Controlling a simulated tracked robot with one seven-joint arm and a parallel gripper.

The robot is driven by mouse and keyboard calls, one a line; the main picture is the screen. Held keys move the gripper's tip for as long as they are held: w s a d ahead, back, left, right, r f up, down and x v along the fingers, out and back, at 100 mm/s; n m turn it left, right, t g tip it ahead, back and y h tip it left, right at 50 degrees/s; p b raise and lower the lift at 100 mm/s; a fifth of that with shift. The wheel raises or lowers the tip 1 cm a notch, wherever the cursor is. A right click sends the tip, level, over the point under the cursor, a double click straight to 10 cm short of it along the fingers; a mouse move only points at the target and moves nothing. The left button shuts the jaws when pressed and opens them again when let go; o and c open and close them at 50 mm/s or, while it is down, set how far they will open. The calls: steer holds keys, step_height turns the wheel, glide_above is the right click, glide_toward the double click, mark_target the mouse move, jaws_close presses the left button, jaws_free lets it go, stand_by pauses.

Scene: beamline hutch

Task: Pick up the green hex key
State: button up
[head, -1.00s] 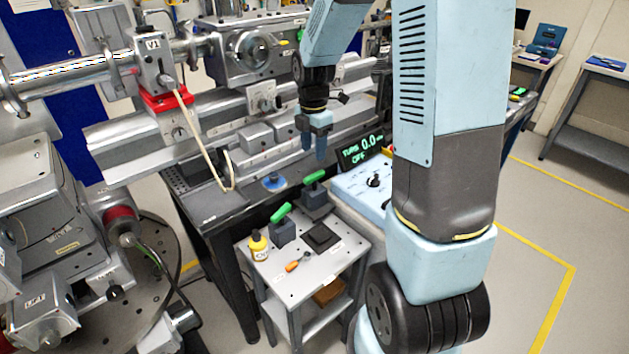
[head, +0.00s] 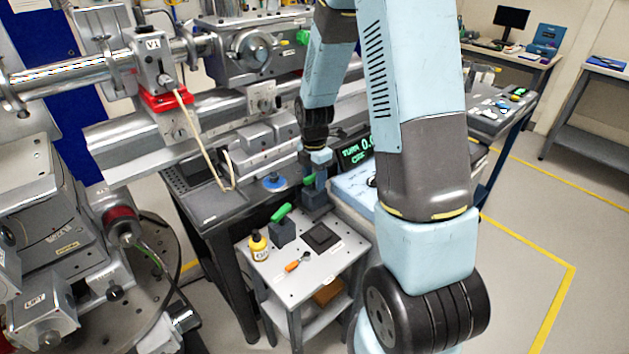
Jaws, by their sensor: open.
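Two green handles stand on dark blocks on the small grey side table (head: 318,258). The left green handle (head: 281,212) sits tilted on its block (head: 283,234) in plain view. The right green handle (head: 308,181) is partly hidden by my gripper (head: 316,178), and its block (head: 314,199) shows below. I cannot tell which of them is the green hex key. My gripper is open, fingers pointing down at the right green handle. I cannot tell whether it touches the handle.
A yellow bottle (head: 258,246), an orange-handled tool (head: 293,264) and a dark square pad (head: 320,237) are on the side table. A bench (head: 222,212) with metal equipment stands behind. A light-blue console with a green display (head: 355,153) is close on the right.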

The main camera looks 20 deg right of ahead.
steer(key=shift+c, duration=0.2)
jaws_close()
stand_by(0.3)
